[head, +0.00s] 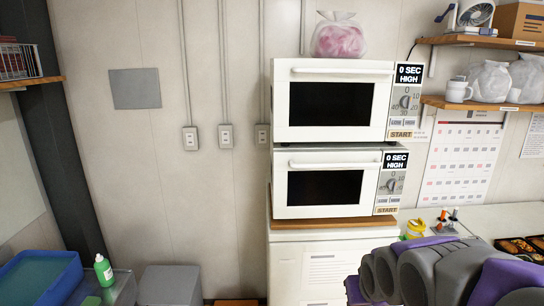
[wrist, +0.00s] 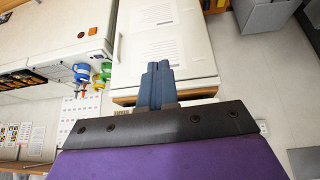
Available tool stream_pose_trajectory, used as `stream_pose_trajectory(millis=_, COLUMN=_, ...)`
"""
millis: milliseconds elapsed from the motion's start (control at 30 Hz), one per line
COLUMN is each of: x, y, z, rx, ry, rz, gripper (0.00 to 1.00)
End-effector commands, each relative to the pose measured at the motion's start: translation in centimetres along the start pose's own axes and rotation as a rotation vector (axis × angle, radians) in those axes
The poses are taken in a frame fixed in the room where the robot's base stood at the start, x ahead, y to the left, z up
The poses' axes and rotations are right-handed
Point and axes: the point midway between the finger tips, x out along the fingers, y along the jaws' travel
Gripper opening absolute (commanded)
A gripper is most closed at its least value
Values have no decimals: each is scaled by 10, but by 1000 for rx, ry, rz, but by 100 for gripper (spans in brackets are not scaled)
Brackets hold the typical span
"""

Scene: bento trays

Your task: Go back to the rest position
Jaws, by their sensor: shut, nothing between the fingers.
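My gripper (wrist: 158,72) shows in the wrist view with its two blue-grey fingers pressed together and nothing between them. It points toward the white cabinet (wrist: 175,38), apart from any object as far as I can tell. In the head view my purple and grey arm fills the lower right, and the fingertips are not visible there. A bento tray with food (head: 520,246) lies on the white counter at the right edge, behind my arm.
Two white microwaves (head: 283,110) (head: 281,190) are stacked on the cabinet, both closed. Shelves (head: 480,103) hang at right. A blue bin (head: 40,272) and a green bottle (head: 104,270) are lower left.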

Motion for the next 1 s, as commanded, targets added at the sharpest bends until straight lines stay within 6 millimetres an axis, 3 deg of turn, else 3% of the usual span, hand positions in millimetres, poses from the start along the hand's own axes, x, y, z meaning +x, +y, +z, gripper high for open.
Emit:
stream_pose_trajectory(millis=33, x=4, y=-9, z=38, rx=-9, ry=-73, rz=3, gripper=0)
stream_pose_trajectory(millis=200, x=-5, y=-32, z=152, rx=-15, ry=-329, rz=2, gripper=0)
stream_pose_trajectory(millis=300, x=-14, y=-42, z=212, rx=-12, ry=-467, rz=-4, gripper=0)
stream_pose_trajectory(millis=433, x=-25, y=-50, z=267, rx=-4, ry=-595, rz=-19, gripper=0)
stream_pose_trajectory(millis=500, x=-30, y=-52, z=286, rx=2, ry=-644, rz=-28, gripper=0)
stream_pose_trajectory(millis=600, x=-35, y=-54, z=299, rx=5, ry=-674, rz=-36, gripper=0)
stream_pose_trajectory(millis=1000, x=-36, y=-53, z=300, rx=5, ry=-677, rz=-37, gripper=0)
